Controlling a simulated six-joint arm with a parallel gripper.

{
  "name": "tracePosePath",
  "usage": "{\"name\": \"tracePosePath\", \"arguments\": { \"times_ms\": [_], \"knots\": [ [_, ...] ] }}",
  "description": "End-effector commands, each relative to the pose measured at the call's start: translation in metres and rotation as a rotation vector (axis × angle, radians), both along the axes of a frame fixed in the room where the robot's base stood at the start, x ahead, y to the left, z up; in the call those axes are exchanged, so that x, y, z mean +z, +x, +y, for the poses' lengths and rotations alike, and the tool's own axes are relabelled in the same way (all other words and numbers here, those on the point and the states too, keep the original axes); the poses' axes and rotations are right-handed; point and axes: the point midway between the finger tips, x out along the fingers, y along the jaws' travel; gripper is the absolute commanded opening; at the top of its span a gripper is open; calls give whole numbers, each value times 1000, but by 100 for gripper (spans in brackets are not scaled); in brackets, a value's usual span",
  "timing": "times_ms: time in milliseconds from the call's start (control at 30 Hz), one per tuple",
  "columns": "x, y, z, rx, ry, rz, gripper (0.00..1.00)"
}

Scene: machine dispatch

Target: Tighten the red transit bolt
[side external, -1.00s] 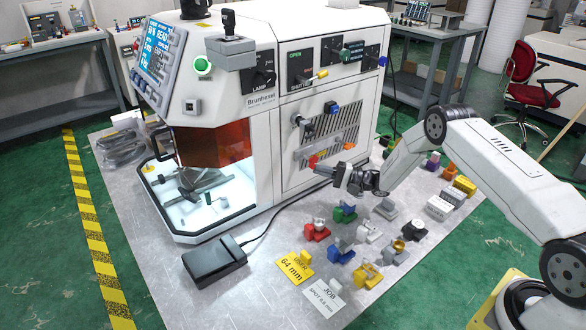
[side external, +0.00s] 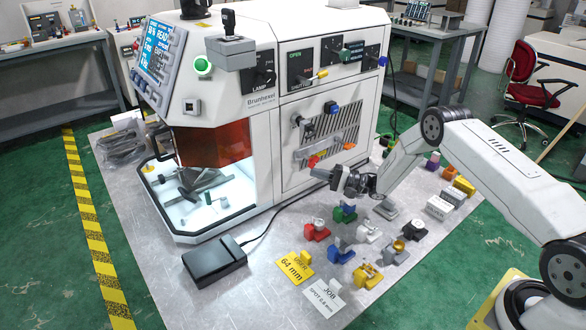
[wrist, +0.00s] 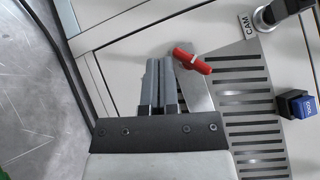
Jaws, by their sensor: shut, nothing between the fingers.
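The red transit bolt (side external: 314,160) is on the machine's side panel, at the lower end of a grey bar below the vent grille. In the wrist view its red cross-handle (wrist: 192,61) lies slanted, upper left to lower right, with a small white mark near its middle. My gripper (side external: 313,172) is shut and empty, just below and in front of the bolt in the side view. In the wrist view the closed fingers (wrist: 158,66) point at the panel, left of the red handle. A small gap shows between them and the handle.
A blue knob (wrist: 296,104) and a black lever by the CAM label (wrist: 248,24) are beside the vent slots. Several coloured fixtures, including a red one (side external: 316,231), stand on the metal table below my gripper. A black pedal-like box (side external: 214,262) lies at the front.

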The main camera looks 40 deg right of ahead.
Motion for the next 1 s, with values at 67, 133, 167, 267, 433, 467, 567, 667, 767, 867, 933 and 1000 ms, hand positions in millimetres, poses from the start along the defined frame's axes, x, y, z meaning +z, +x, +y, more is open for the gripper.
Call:
{"name": "tracePosePath", "arguments": {
  "times_ms": [67,133,167,267,433,467,567,667,767,867,933,1000],
  "knots": [
    [0,0,0,1,0,0,0],
    [0,0,0,1,0,0,0],
    [0,0,0,1,0,0,0],
    [0,0,0,1,0,0,0],
    [-1,-3,-3,0,0,0,0],
    [-1,-4,-4,0,0,0,0],
    [-2,-9,-10,0,0,0,0],
    [-5,-17,-17,-2,1,1,0],
    [-7,-26,-27,-2,1,0,0],
    [-10,-36,-36,-2,1,1,0],
    [-11,-42,-41,-2,1,1,0],
    [-13,-47,-46,-1,1,1,0]
  ]
}}
